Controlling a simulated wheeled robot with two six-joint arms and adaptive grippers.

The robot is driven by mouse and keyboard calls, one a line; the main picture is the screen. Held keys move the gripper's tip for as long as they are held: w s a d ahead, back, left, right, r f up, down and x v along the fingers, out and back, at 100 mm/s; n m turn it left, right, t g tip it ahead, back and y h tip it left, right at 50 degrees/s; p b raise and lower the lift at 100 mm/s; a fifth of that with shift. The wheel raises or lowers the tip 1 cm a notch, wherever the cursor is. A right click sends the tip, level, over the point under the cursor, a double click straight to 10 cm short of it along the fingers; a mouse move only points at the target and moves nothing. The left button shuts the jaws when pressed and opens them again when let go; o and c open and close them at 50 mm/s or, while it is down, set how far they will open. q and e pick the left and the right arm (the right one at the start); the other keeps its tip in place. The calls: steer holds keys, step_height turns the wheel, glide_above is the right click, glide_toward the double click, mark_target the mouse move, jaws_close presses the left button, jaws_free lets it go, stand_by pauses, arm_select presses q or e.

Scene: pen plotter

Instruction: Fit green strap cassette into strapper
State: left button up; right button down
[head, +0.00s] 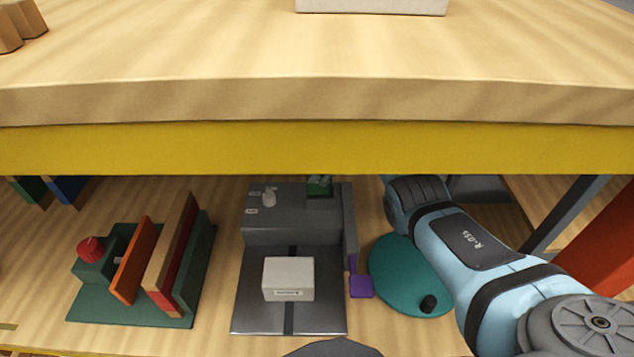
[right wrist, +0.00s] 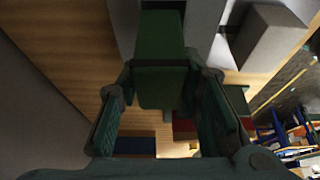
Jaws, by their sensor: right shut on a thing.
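The strapper (head: 293,215) is a grey machine on the lower shelf, with a raised back block and a flat bed in front. A small green piece (head: 320,187) shows at its top right, partly cut off by the upper tabletop edge; I cannot tell if it is the cassette. In the right wrist view the green strap cassette (right wrist: 161,84) is a dark green block between the fingers of my right gripper (right wrist: 162,105), which is shut on it. Its far end lies by grey surfaces; how far it is seated is unclear. In the head view the fingers are hidden. My left gripper is not in view.
A white box (head: 288,278) sits on the strapper's bed. A purple block (head: 361,286) and a teal disc (head: 409,275) lie to its right. A green stand with orange and red plates (head: 133,268) is at left. The upper tabletop (head: 300,100) overhangs the back.

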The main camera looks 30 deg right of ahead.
mark_target(316, 193)
steer(key=shift+s+f, duration=0.5)
step_height(316, 193, down, 3)
steer(key=shift+w+f, duration=0.2)
steer(key=shift+w, duration=0.15)
steer(key=c, duration=1.3)
jaws_free()
steer(key=shift+a+r, duration=0.1)
steer(key=shift+o, duration=0.9)
steer(key=shift+s+r, duration=0.1)
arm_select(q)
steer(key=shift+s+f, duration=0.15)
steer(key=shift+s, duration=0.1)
